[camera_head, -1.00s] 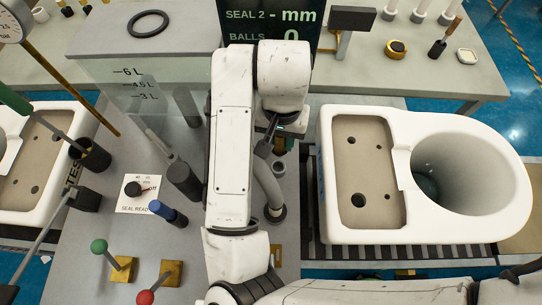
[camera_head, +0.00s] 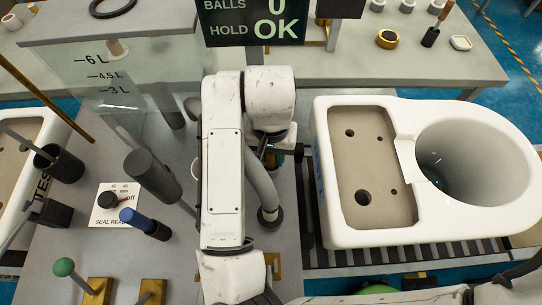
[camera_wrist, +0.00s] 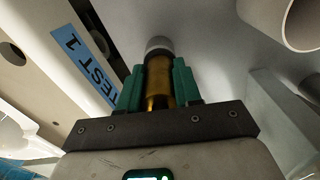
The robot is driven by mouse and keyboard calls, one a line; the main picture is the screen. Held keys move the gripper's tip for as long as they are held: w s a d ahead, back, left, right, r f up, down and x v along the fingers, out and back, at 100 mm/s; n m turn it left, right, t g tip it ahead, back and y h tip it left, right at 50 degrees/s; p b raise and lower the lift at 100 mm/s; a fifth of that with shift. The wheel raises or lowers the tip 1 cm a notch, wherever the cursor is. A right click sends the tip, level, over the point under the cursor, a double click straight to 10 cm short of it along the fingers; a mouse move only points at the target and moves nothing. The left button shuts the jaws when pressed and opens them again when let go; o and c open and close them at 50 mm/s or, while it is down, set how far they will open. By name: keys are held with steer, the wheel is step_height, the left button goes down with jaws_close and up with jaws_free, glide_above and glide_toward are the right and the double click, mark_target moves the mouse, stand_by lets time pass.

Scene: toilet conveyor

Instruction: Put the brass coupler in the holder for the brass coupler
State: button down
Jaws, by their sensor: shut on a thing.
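The brass coupler (camera_wrist: 158,82) is a gold-coloured cylinder between the green fingers of my gripper (camera_wrist: 158,88) in the wrist view. The fingers are shut on it from both sides. A pale grey round piece (camera_wrist: 159,45) shows at its far end; I cannot tell whether it belongs to the coupler or stands behind it. In the head view my gripper (camera_head: 275,155) is mostly hidden below my arm, left of the white toilet bowl (camera_head: 360,238), and the coupler is not clear there. I cannot make out which fitting is the coupler's holder.
A grey hose ends in a round base (camera_head: 269,216) on the bench below my gripper. In the wrist view a blue "TEST 1" label (camera_wrist: 83,62) is close by.

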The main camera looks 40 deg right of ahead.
steer(key=shift+r, duration=0.1)
steer(key=shift+f, duration=0.25)
steer(key=c, duration=0.8)
jaws_free()
steer(key=shift+r, duration=0.1)
